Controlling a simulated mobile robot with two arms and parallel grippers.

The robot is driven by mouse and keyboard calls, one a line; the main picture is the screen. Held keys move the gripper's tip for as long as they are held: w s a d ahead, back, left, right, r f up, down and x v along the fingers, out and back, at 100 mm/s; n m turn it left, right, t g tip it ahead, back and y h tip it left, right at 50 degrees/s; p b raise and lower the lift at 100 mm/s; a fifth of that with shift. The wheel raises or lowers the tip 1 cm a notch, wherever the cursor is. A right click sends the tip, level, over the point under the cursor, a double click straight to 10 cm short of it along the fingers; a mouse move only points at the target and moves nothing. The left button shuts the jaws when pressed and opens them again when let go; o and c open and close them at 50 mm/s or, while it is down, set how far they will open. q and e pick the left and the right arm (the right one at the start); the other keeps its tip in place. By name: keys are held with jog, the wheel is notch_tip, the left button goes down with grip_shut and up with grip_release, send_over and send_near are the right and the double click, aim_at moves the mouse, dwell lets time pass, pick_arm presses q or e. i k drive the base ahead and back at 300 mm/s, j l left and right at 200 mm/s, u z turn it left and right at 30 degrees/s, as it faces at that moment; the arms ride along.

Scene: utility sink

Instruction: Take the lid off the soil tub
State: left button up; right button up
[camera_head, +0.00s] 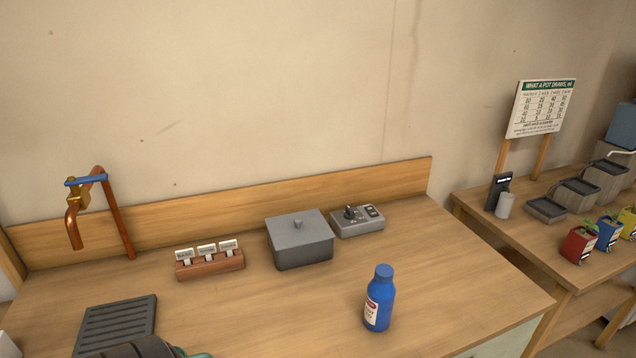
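A grey rectangular tub (303,253) stands on the wooden counter, near its back edge. Neither of my grippers can be made out in the head view. A dark rounded shape at the bottom edge, left of centre, is cut off, and I cannot tell what it is.
A blue bottle (379,300) stands right of the tub, nearer the front. A wooden label holder (210,265) is to its left and a grey switch box (358,221) to its right. A tap (86,205) and dark drain grate (117,325) are at left. The counter (455,270) is clear at right.

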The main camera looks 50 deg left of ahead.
aim_at(289, 231)
jog(key=u, duration=1.6)
jog(key=l+z, duration=0.2)
jog(key=z, duration=0.15)
jog(key=l+z, duration=0.15)
jog(key=z, duration=0.25)
jog(key=l+z, duration=0.2)
jog(key=z, duration=0.15)
jog(key=i+j, duration=0.05)
